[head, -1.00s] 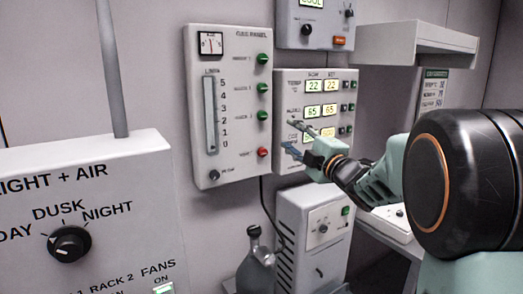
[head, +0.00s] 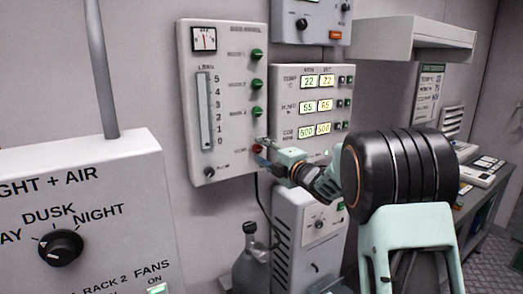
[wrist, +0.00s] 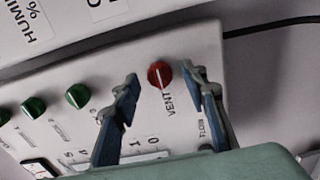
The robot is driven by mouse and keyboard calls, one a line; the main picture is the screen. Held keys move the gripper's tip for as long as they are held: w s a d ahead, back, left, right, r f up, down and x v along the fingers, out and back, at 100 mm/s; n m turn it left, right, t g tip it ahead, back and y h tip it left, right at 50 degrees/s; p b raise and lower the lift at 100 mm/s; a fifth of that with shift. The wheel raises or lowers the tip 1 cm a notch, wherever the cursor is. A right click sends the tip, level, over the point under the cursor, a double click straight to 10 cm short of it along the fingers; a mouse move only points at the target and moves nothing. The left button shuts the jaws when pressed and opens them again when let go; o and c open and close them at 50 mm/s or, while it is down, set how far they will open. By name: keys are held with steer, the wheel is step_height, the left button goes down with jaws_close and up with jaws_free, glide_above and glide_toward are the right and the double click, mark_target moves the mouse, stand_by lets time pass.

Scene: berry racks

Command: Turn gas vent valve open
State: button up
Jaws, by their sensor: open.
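The gas panel (head: 228,150) is a pale box on the wall with a dial gauge, a flow tube and a column of knobs. Its vent valve is a red knob (wrist: 160,74) with a white line, labelled VENT; in the head view the red knob (head: 257,148) is partly covered by my gripper. My gripper (head: 262,152) is at the panel's lower right edge. In the wrist view the open fingers (wrist: 166,85) stand on either side of the red knob, with a gap on both sides. I cannot tell how deep the fingertips reach.
Several green knobs (wrist: 78,96) line up beside the red one. A climate display panel (head: 312,120) is just right of the gas panel. Below are a white unit (head: 305,235) and a grey bottle (head: 251,260). A light and air box (head: 90,215) stands at left.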

steer(key=shift+w+a, duration=0.2)
steer(key=shift+w, duration=0.05)
steer(key=shift+c, duration=0.5)
jaws_close()
